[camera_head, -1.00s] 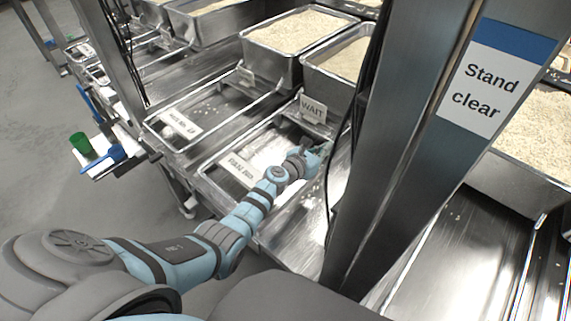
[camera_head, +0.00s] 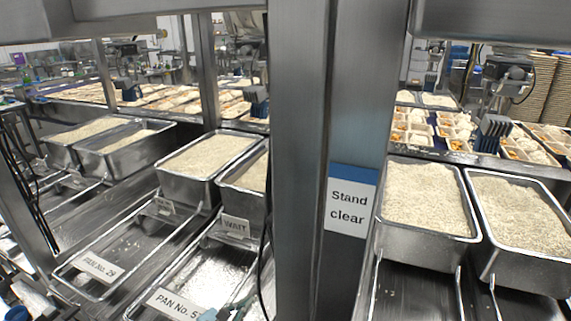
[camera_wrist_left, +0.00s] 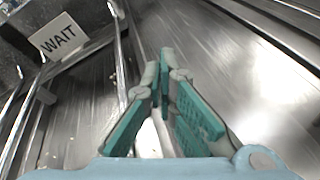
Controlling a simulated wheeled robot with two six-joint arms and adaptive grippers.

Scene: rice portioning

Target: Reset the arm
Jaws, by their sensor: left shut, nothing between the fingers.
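My left gripper (camera_head: 222,312) shows only in part at the bottom edge of the head view, over the steel bench by the pan No. 5 tray. In the left wrist view its teal-padded fingers (camera_wrist_left: 165,68) come together at the tips. It is shut and holds nothing. Bare steel lies beyond the tips, and the WAIT sign (camera_wrist_left: 58,37) is at the upper left. The rest of the left arm is below the head view. My right gripper is not in view.
A steel post (camera_head: 311,120) with a "Stand clear" sign (camera_head: 350,206) stands centrally. Rice pans (camera_head: 196,190) stand left of it, more (camera_head: 424,246) at the right. Empty racks (camera_head: 85,278) lie in front. Filled food trays line the back.

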